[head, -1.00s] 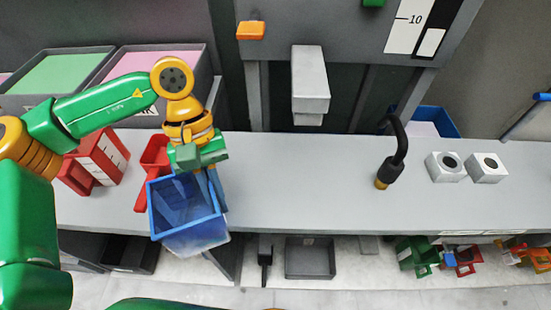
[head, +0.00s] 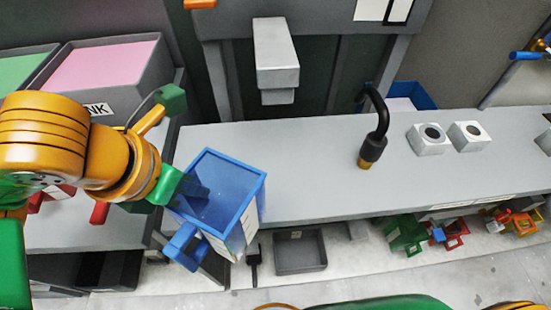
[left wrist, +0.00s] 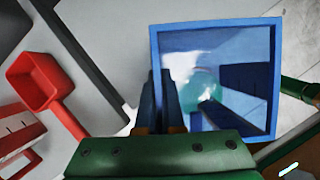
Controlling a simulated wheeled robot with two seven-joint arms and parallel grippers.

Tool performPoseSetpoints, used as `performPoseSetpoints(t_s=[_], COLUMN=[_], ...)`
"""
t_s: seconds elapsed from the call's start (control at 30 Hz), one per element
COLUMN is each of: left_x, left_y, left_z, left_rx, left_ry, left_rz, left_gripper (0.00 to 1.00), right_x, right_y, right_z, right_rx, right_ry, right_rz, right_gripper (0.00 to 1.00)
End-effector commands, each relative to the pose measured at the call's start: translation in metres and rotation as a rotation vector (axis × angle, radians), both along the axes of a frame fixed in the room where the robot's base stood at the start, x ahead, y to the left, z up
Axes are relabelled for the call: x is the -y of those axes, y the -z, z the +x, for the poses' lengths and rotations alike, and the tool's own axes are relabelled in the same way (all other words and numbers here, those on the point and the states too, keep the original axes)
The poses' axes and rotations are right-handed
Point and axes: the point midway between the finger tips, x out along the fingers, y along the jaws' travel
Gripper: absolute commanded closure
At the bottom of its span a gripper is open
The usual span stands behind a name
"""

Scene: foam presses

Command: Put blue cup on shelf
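The blue cup (head: 244,190) is a square, open-topped blue container with a handle and a white label. It is in the left-middle of the head view, tilted, over the bench's front edge. My left gripper (head: 185,188) is shut on its left wall. In the left wrist view the cup (left wrist: 262,132) is seen from above, with the fingers (left wrist: 162,105) at its left rim. Below the bench is a pale lower surface (head: 345,275), where several green, red and orange cups (head: 403,235) stand at the right. My right gripper is not in view.
The grey bench (head: 320,180) is mostly clear. A black hose nozzle (head: 372,148) and two white blocks (head: 428,140) are on its right. A grey tray (head: 300,252) lies below. A red cup (left wrist: 35,78) shows in the left wrist view.

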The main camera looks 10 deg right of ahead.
Motion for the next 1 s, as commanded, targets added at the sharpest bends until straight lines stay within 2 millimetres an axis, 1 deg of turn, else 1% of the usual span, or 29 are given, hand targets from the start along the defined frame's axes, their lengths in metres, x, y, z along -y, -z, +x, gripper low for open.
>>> performPoseSetpoints(t_s=[0.1,0.17,0.27,0.4,0.47,0.5,0.7,0.83,0.9,1.0], left_x=[0.003,0.005,0.014,0.032,0.038,0.042,0.059,0.068,0.07,0.071], left_y=[-0.002,-0.004,-0.006,-0.007,-0.007,-0.009,-0.009,-0.007,-0.006,-0.001], left_z=[0.002,0.006,0.027,0.07,0.086,0.095,0.139,0.158,0.164,0.168], left_rx=[0.0,-0.004,-0.011,-0.015,-0.013,-0.012,-0.009,-0.009,-0.007,-0.008], left_ry=[-0.126,-0.159,-0.177,-0.176,-0.177,-0.177,-0.174,-0.174,-0.174,-0.172], left_rz=[-0.003,-0.004,-0.004,-0.004,-0.001,-0.002,0.0,-0.003,-0.001,0.001], left_gripper=[1.0,1.0,1.0,1.0,1.0,1.0,1.0,1.0,1.0,1.0], right_x=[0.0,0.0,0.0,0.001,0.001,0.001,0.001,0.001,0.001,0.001], right_y=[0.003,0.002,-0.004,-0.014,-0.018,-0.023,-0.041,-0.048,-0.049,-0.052], right_z=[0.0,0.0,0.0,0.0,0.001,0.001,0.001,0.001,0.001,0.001], right_rx=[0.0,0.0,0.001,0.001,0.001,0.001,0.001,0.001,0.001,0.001], right_ry=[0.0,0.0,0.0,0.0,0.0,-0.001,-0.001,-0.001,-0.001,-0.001], right_rz=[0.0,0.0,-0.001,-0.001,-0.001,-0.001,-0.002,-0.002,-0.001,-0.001], right_gripper=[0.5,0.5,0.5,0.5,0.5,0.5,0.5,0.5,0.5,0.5])
